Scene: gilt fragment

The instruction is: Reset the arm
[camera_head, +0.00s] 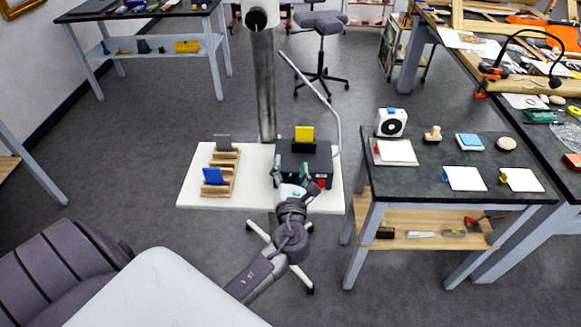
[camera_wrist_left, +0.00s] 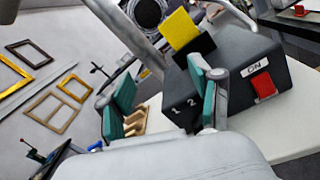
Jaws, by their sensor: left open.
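My left gripper (camera_head: 291,173) is at the front of a dark box (camera_head: 318,160) on a white table; its arm comes up from below. In the left wrist view the two green-padded fingers (camera_wrist_left: 158,92) are apart, with nothing seen between them. The box (camera_wrist_left: 245,82) shows there behind the right-hand finger, with a red switch (camera_wrist_left: 263,85) marked ON and the digits 1 and 2. A yellow piece (camera_head: 304,133) stands upright in the box's top. I cannot tell whether a finger touches the box. My right gripper is in neither view.
A wooden rack (camera_head: 232,170) holding a blue piece (camera_head: 213,176) and a grey piece (camera_head: 223,142) stands left on the white table (camera_head: 190,195). A dark workbench (camera_head: 430,180) with pads, a stamp and a white device (camera_head: 391,122) stands close on the right.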

